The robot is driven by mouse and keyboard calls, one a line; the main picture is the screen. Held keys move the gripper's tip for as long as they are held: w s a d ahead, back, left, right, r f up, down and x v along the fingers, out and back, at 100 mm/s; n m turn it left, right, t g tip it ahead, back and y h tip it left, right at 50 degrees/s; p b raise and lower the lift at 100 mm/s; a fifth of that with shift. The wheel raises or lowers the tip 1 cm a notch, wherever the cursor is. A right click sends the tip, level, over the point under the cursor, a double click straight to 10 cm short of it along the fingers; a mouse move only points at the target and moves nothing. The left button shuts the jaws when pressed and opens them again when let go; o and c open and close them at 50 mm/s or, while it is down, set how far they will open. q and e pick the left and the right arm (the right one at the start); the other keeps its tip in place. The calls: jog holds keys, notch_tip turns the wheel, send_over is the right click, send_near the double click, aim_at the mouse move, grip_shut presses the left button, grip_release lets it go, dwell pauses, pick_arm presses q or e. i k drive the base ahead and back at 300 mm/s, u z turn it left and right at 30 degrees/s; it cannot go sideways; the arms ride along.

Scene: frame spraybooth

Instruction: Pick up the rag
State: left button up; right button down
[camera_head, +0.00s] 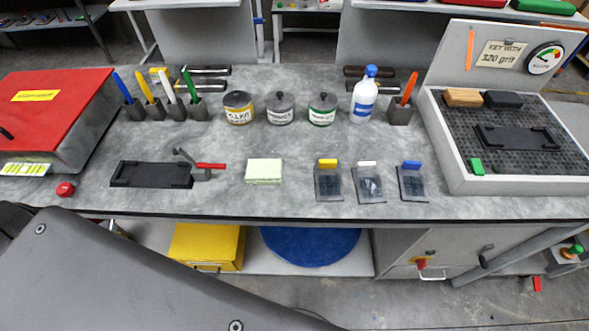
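The rag (264,171) looks like a folded, pale greenish-white cloth lying flat near the front middle of the grey workbench (300,209). Nothing covers it. It lies between a clamp with a red handle on its left and several small bags on its right. Neither of my grippers shows in the head view. A large dark grey part at the lower left, likely my own body, hides some of the area below the bench.
A toggle clamp (207,167) and black frame (152,175) lie left of the rag. Several small bags (329,184) lie right. Lidded pots (281,110) and a white bottle (364,97) stand behind. A red-lidded box (53,105) and a perforated tray (507,136) flank the bench.

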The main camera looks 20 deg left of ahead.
aim_at(267, 172)
jog(key=k, duration=1)
jog(key=z, duration=0.8)
jog(key=i, duration=1.95)
jog(key=u, duration=2.05)
